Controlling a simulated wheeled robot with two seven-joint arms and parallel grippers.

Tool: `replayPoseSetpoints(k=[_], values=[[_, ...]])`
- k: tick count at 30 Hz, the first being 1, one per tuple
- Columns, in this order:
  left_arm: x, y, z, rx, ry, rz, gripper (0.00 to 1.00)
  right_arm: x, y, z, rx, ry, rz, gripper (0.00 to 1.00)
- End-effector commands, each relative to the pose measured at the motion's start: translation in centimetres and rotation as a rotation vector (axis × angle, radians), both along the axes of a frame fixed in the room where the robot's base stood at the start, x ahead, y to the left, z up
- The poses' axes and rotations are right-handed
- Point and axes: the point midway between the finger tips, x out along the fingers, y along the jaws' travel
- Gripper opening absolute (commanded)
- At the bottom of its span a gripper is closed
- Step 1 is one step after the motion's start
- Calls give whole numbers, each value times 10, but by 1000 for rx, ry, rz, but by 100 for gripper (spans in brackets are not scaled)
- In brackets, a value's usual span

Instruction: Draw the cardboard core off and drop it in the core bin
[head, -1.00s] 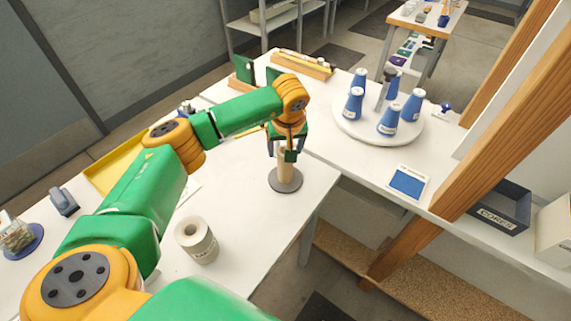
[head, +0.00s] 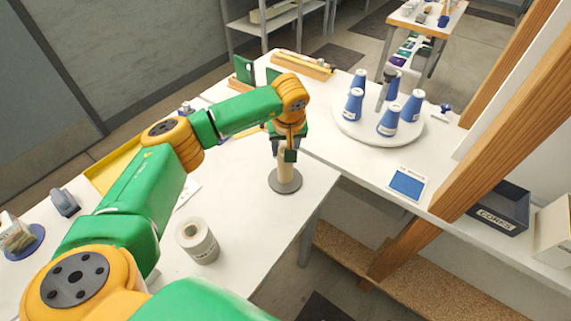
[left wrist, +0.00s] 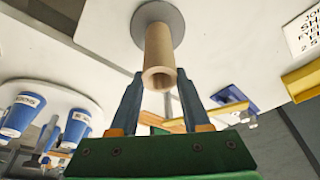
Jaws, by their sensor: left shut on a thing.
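The cardboard core (head: 286,172) is a tan tube standing upright on a round grey base (head: 286,186) near the table's front edge. My left gripper (head: 287,150) points down at the core's upper end and is shut on it. In the left wrist view the core (left wrist: 160,52) shows with its hollow end toward the camera, and the gripper's fingers (left wrist: 160,95) flank that end. The core still appears to sit on the base. The core bin (head: 499,210) is a dark open box marked CORES at the far right. My right gripper is not in view.
A white turntable (head: 350,127) with several blue cones and a blue pad (head: 407,184) lie to the right. A slanted wooden post (head: 480,150) stands before the bin.

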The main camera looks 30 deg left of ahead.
Motion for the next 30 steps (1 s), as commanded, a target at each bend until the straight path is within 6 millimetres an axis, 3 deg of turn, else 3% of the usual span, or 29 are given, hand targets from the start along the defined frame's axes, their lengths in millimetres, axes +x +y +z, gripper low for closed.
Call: replayPoseSetpoints(k=[11, 30], values=[[0, 0, 8, 0, 0, 0, 0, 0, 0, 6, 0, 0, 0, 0], [0, 0, 44, 0, 0, 0, 0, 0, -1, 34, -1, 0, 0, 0]])
